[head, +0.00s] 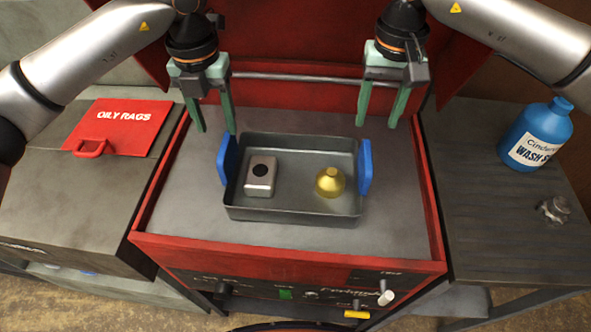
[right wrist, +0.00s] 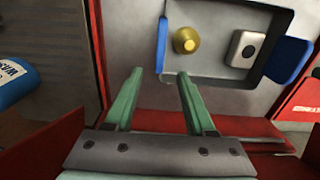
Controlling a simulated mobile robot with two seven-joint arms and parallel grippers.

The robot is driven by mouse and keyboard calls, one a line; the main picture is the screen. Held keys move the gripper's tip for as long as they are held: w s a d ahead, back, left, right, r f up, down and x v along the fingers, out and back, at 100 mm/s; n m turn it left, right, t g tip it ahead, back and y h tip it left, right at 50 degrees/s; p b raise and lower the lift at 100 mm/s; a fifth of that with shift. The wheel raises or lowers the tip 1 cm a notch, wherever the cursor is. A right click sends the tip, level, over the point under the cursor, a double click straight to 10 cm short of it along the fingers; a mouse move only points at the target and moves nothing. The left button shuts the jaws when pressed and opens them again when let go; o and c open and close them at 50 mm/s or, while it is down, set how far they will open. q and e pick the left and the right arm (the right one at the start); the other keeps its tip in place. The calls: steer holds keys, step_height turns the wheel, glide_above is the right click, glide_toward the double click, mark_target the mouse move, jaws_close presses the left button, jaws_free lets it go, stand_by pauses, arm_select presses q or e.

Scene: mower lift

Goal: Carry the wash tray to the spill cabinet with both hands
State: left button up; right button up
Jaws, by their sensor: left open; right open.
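The wash tray (head: 290,213) is a grey metal tray with a blue handle at each end, resting on the grey top of a red cabinet. It holds a silver block with a black dot (head: 261,176) and a brass-coloured domed part (head: 330,182). My left gripper (head: 217,131) is open above and behind the tray's left blue handle (head: 228,160). My right gripper (head: 377,125) is open above and behind the right blue handle (head: 365,167). In the right wrist view the tray (right wrist: 216,72) and its near blue handle (right wrist: 162,45) lie beyond the empty fingers (right wrist: 160,74). I cannot tell which cabinet is the spill cabinet.
A red "OILY RAGS" lid (head: 122,125) lies on the left bench (head: 60,200). A blue wash bottle (head: 536,135) and a small grey metal part (head: 554,209) stand on the right bench (head: 490,190). A raised red rim (head: 290,250) edges the cabinet top.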

mark_target(228, 162)
arm_select(q)
step_height(228, 162, down, 12)
steer(key=shift+w+f, duration=0.1)
steer(key=shift+f, duration=0.15)
arm_select(e)
step_height(228, 162, down, 12)
steer(key=shift+w+f, duration=0.1)
steer(key=shift+f, duration=0.15)
arm_select(q)
jaws_close()
arm_select(e)
jaws_close()
arm_select(q)
steer(key=shift+r, duration=0.15)
arm_select(e)
steer(key=shift+r, duration=0.1)
stand_by(0.4)
